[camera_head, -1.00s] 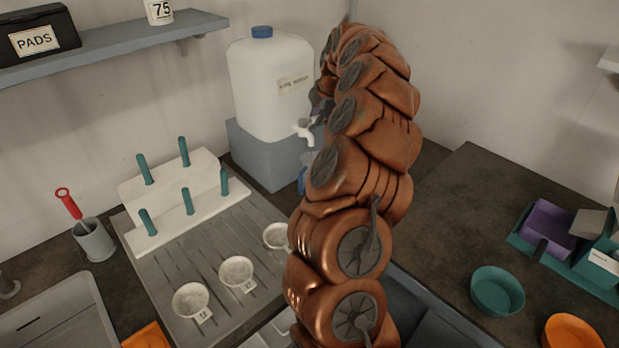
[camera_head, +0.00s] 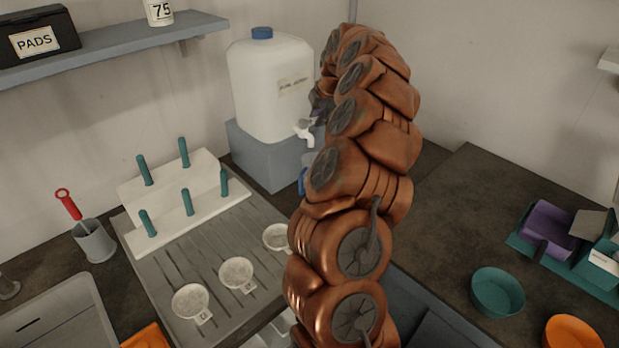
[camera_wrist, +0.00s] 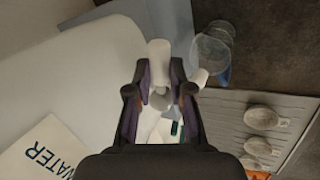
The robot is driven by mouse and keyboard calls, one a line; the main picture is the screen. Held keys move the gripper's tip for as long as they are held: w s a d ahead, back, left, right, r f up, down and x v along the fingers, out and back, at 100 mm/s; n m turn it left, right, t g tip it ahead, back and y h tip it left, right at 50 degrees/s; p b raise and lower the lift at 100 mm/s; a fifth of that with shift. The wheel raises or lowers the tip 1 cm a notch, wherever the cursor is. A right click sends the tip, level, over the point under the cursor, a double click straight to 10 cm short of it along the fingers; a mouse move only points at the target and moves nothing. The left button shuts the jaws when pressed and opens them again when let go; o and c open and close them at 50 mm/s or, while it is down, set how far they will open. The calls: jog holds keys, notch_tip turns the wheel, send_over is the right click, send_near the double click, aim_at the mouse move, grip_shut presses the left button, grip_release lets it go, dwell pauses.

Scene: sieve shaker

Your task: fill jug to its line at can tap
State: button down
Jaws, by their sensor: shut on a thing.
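The white water can (camera_head: 262,95) with a blue cap stands on a grey block, its white tap (camera_head: 304,134) facing the arm. In the wrist view the can's label (camera_wrist: 42,155) reads WATER. My gripper (camera_wrist: 161,90) is shut on the tap's handle (camera_wrist: 159,58), with its fingers on either side. The clear jug (camera_wrist: 213,46) with a blue handle stands beside the tap in the wrist view. In the head view only a blue bit of the jug (camera_head: 303,180) shows beside my arm. Its line and water level cannot be made out.
A grey draining board (camera_head: 190,265) holds several white sieve-like dishes and a white peg rack (camera_head: 180,195). A grey cup (camera_head: 95,241) with a red-handled tool stands left. Teal (camera_head: 497,291) and orange (camera_head: 572,332) bowls sit on the right counter.

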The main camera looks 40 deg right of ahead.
jog(key=shift+a, duration=0.15)
jog(key=shift+w+n+p, duration=0.2)
jog(key=shift+n+p, duration=0.2)
jog(key=shift+p, duration=0.35)
jog(key=shift+w+d+f+n+y, duration=0.15)
jog(key=shift+w+d+n+y, duration=0.15)
jog(key=shift+n+y, duration=0.5)
jog(key=shift+w+a+n, duration=0.1)
jog(key=shift+w+n, duration=0.05)
jog(key=shift+n, duration=0.25)
jog(key=c, duration=1.2)
grip_release()
jog(key=shift+w, duration=0.1)
jog(key=shift+c, duration=0.2)
jog(key=o, duration=0.3)
jog(key=shift+r, duration=0.2)
